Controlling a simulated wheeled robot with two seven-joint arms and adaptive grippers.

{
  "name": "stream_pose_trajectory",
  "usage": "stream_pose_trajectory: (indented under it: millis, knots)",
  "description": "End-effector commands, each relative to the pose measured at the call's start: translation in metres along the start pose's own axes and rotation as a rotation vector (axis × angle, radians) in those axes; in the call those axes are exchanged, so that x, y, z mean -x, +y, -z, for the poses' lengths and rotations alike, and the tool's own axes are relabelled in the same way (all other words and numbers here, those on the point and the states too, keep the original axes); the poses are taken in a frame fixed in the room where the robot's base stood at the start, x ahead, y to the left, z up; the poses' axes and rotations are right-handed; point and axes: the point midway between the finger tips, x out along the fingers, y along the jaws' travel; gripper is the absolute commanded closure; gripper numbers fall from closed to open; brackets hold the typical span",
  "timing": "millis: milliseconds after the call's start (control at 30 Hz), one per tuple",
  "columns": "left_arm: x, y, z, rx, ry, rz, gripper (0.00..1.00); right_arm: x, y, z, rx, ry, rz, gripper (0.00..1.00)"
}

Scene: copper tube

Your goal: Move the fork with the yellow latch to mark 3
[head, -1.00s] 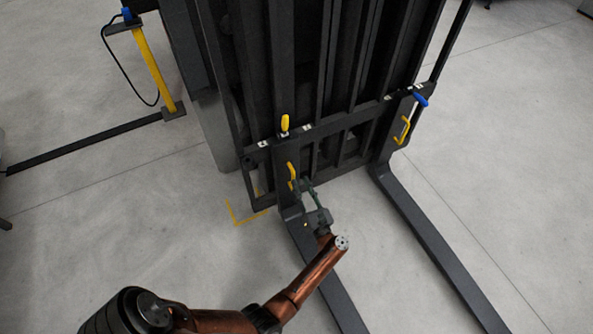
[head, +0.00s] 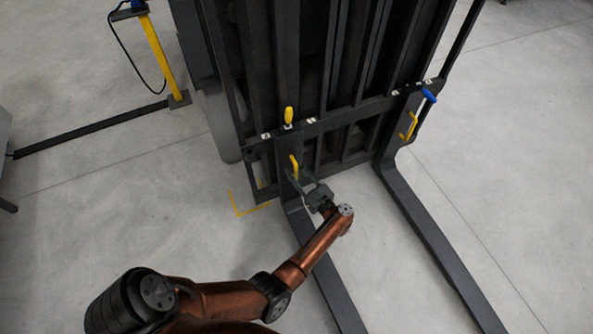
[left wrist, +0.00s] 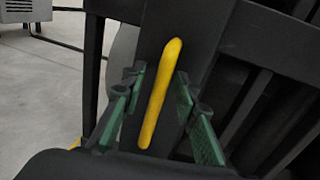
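The left fork (head: 326,280) hangs on the dark carriage and carries an upright yellow latch (head: 289,115) at its top. A yellow handle (head: 294,163) is on its upright; in the left wrist view the handle (left wrist: 160,95) looks like a long, tilted bar. My left gripper (head: 302,176) is at this handle. In the left wrist view its green-padded fingers (left wrist: 160,76) are open, one on each side of the handle, with gaps visible. Small white mark plates (head: 311,121) sit along the carriage's top bar; their numbers are too small to read. My right gripper is out of view.
The right fork (head: 440,235) has a tilted blue latch (head: 428,95) and its own yellow handle (head: 409,126). A yellow post (head: 162,55) with a cable stands at the back left. A yellow corner line (head: 240,212) marks the floor. Open floor lies left and right.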

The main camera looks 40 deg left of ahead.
Motion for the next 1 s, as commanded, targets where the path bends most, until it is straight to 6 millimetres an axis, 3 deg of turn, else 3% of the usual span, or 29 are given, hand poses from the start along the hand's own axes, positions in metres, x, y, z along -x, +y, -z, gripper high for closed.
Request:
stream_pose_trajectory:
  millis: [200, 600, 1000]
  knots:
    - [0.0006, -0.0015, -0.0007, 0.0, 0.0, 0.003, 0.72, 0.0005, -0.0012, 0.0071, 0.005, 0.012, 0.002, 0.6]
    - [0.0009, -0.0014, -0.0006, 0.0, -0.001, 0.003, 1.0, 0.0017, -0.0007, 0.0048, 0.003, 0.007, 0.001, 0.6]
    - [0.001, -0.0011, -0.0004, 0.0, -0.001, 0.002, 1.0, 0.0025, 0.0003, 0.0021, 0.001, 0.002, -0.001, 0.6]
